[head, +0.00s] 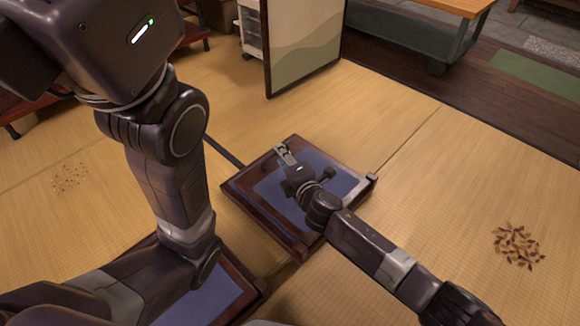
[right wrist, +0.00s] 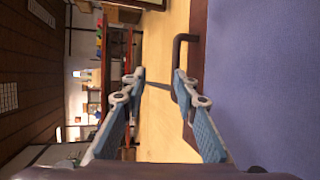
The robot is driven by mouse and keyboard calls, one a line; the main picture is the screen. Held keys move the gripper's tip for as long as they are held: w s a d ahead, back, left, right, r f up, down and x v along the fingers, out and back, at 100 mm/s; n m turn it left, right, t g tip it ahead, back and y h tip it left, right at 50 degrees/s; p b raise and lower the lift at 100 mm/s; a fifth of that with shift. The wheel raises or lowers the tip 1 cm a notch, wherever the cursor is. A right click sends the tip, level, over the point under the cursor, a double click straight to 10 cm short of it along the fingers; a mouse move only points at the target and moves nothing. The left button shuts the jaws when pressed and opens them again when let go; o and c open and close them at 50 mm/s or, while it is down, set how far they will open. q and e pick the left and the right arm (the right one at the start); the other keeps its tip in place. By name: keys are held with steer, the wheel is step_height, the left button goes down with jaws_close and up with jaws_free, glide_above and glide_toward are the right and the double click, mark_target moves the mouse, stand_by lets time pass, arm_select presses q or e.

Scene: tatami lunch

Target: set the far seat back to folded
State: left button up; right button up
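The far seat (head: 346,182) is a low dark wood frame with a blue pad, lying on the mat in the middle of the head view. My right gripper (head: 284,152) is over its far edge, and my right arm hides part of the pad. In the right wrist view my right gripper (right wrist: 160,76) has its two blue-padded fingers apart. A dark bent handle (right wrist: 180,42) on the seat's wooden edge shows at the right fingertip; I cannot tell whether they touch. Nothing is held between the fingers. My left arm rises on the left; its gripper is out of frame.
A second blue-padded seat (head: 200,304) lies nearer, partly behind my left arm. A screen panel (head: 305,45) stands beyond the far seat. Dry leaves (head: 517,246) lie on the right mat and crumbs (head: 69,178) on the left.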

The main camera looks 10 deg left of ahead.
steer(key=shift+v, duration=2.95)
